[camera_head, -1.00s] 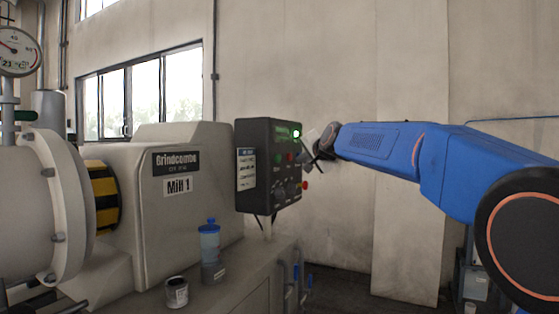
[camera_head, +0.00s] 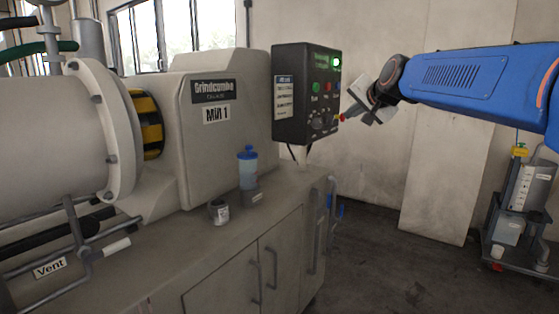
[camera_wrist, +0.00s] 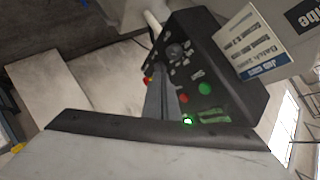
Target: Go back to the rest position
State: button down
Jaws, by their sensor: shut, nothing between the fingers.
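My gripper (camera_head: 357,101) is at the right of the black control box (camera_head: 306,92) in the head view, at the end of my blue arm. It is shut and empty. A gap shows between it and the box's button face. In the wrist view, the shut fingers (camera_wrist: 161,95) point toward the control box (camera_wrist: 205,60), with its green and red buttons and a lit green lamp (camera_wrist: 188,121) beside them. The lamp also glows at the top of the box in the head view (camera_head: 336,62).
The beige mill housing (camera_head: 212,130), marked Mill 1, stands left of the box. A blue-capped bottle (camera_head: 247,168) and small can (camera_head: 218,211) stand on the bench. A trolley (camera_head: 520,215) with a container is at the right. Floor (camera_head: 385,260) between bench and trolley is clear.

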jog(key=s+d+f+n+g+h, duration=0.1)
jog(key=s+d+f+n+g, duration=0.1)
jog(key=s+f, duration=1)
jog(key=s+d+f+n+g, duration=0.1)
jog(key=s+f+n+g, duration=0.2)
jog(key=s+f, duration=0.9)
jog(key=s+d+f+n+g+h, duration=0.1)
jog(key=s+d+f+n+g, duration=0.1)
jog(key=s+f, duration=1)
jog(key=s+g, duration=0.1)
jog(key=s, duration=0.7)
jog(key=shift+s+d+h, duration=0.2)
jog(key=shift+d+h, duration=0.1)
jog(key=shift+f, duration=0.1)
